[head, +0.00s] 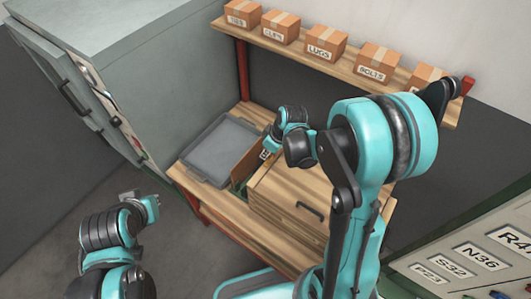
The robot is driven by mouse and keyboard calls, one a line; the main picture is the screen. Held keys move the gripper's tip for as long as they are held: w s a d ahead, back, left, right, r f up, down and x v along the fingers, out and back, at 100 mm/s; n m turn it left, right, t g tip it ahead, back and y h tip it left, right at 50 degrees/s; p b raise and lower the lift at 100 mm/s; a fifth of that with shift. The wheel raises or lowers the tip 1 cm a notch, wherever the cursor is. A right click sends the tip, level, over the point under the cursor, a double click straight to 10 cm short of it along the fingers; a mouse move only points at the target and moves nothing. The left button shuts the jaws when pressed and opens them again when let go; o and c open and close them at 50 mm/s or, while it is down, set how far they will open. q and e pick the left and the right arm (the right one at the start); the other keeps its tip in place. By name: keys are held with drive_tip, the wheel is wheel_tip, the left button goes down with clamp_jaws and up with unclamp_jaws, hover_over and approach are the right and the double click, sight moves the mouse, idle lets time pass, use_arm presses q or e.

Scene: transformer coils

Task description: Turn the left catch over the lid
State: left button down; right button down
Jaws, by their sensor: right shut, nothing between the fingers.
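A wooden box (285,208) stands on the bench, with a dark handle (309,211) on the side facing me. Its wooden top (283,180) is partly hidden behind my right arm. My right gripper (264,155) is shut and empty at the left end of the box, close to an upright brown panel (246,163). The left catch is too small or hidden to make out there, and I cannot tell whether the gripper touches it. My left gripper (130,196) is at the lower left, away from the bench, and its fingers are unclear.
A grey tray (194,169) lies on the bench (225,207) left of the box. Labelled cartons (325,43) line a shelf above. A grey cabinet (180,75) stands at the left. Labelled grey fronts (442,270) are at the lower right. The bench's front strip is clear.

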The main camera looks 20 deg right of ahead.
drive_tip(key=shift+s+n+b, duration=0.15)
drive_tip(key=shift+n+b, duration=0.2)
drive_tip(key=shift+n, duration=0.35)
drive_tip(key=n, duration=0.1)
drive_tip(key=n+b, duration=0.1)
drive_tip(key=n+g+y, duration=0.1)
drive_tip(key=shift+s+d+f, duration=0.1)
drive_tip(key=shift+s+d, duration=0.2)
drive_tip(key=shift+s, duration=0.1)
drive_tip(key=n, duration=0.2)
drive_tip(key=n+g+b, duration=0.1)
drive_tip(key=d+n+g+b, duration=0.1)
drive_tip(key=n, duration=0.1)
drive_tip(key=shift+s+n, duration=0.3)
drive_tip(key=shift+s, duration=0.1)
drive_tip(key=shift+s+d+b, duration=0.1)
drive_tip(key=shift+b, duration=0.25)
drive_tip(key=shift+s+d+b, duration=0.1)
drive_tip(key=shift+d+b, duration=0.2)
drive_tip(key=shift+d, duration=0.15)
drive_tip(key=shift+d+b, duration=0.45)
drive_tip(key=shift+a, duration=0.1)
